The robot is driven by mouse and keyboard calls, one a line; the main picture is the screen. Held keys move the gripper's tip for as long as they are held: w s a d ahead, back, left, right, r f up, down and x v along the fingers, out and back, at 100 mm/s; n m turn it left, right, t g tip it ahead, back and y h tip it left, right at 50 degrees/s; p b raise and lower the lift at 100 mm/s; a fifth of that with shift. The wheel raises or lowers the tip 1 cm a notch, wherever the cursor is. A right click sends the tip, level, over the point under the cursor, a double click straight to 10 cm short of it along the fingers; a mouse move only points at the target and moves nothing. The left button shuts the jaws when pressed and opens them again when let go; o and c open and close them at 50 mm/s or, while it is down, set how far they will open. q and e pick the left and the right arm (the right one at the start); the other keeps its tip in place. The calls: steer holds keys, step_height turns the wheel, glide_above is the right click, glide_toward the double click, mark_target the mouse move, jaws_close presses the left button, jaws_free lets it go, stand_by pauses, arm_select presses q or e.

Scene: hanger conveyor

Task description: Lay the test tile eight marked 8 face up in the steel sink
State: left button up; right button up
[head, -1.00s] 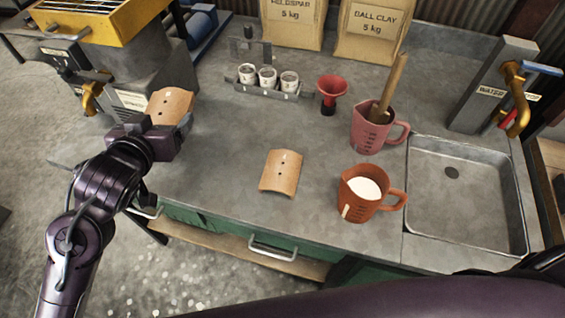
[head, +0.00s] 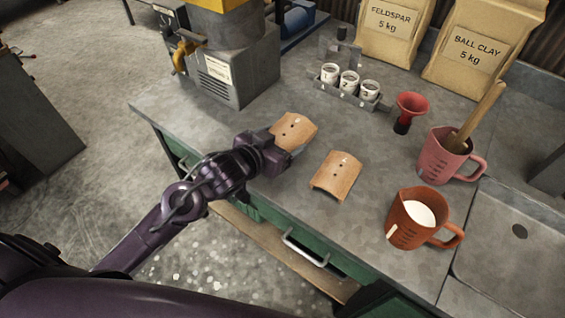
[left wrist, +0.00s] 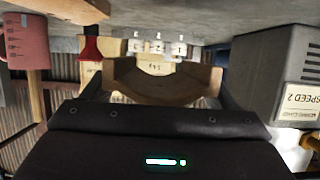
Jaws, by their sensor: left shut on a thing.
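My left gripper (head: 280,144) is shut on a curved tan tile (head: 295,129), gripping it at its near end. The held tile has two dark holes and a small mark too small to read; its domed face is up. It also shows between the fingers in the left wrist view (left wrist: 165,88). A second similar tile (head: 337,175) lies domed side up on the bench, just right of the held one; its mark is not readable either. The steel sink (head: 470,235) is at the far right, partly cut off, and its visible floor is empty. My right gripper is out of view.
A red funnel (head: 410,104), a rack of small cups (head: 345,98) and paper sacks (head: 482,50) stand behind. The bench's front left is clear.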

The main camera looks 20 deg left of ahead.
arm_select(q)
step_height(320, 180, down, 8)
steer(key=shift+r, duration=0.25)
steer(key=o, duration=0.7)
steer(key=shift+f, duration=0.2)
steer(key=shift+c, duration=0.2)
steer(key=o, duration=0.4)
steer(key=shift+r, duration=0.15)
